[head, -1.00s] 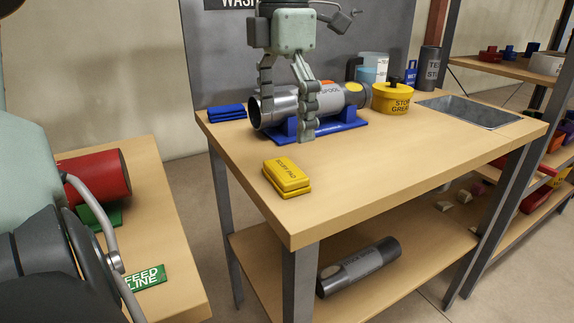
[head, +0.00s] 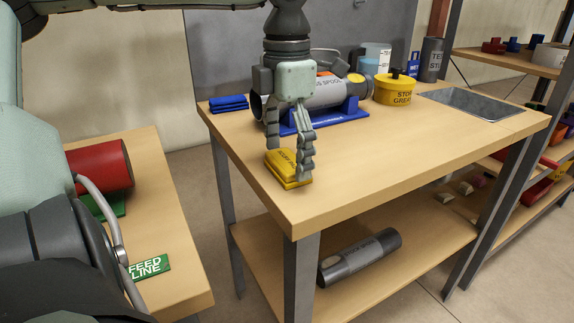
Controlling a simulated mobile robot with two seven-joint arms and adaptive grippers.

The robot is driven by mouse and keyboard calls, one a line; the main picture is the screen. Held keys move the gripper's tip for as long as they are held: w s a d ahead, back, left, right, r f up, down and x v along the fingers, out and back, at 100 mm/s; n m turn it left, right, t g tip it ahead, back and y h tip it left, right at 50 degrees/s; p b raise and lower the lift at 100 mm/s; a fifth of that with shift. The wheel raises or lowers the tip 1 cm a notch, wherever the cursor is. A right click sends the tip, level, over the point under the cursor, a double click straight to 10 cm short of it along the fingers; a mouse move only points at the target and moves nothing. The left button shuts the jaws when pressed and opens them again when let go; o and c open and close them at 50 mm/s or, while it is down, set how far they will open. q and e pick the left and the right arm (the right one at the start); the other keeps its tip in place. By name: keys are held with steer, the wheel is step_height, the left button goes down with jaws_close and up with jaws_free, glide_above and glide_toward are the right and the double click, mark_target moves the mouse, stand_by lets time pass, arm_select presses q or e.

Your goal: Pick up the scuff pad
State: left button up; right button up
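The scuff pad is a yellow, two-layer block (head: 284,170) near the left front edge of the workbench in the head view. My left gripper (head: 289,163) points down over it with its fingers apart. One finger is by the pad's back left side; the other overlaps its right part in the picture. I cannot tell whether either finger touches the pad. The pad's back and right parts are partly hidden by the fingers. My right gripper is not in view.
Behind the gripper, a grey pipe spool (head: 325,94) rests on a blue stand (head: 350,118). A blue pad stack (head: 229,103), a yellow pot (head: 395,90) and a metal basin (head: 470,103) are on the workbench (head: 400,150). Its front middle is clear.

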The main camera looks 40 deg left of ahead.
arm_select(q)
steer(key=c, duration=0.7)
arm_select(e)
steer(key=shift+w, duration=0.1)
arm_select(q)
steer(key=shift+o, duration=0.2)
steer(key=shift+r, duration=0.5)
step_height(320, 180, up, 14)
step_height(320, 180, up, 12)
steer(key=p, duration=0.2)
glide_above(287, 159)
steer(key=shift+s+d+r, duration=0.1)
steer(key=shift+r, duration=0.4)
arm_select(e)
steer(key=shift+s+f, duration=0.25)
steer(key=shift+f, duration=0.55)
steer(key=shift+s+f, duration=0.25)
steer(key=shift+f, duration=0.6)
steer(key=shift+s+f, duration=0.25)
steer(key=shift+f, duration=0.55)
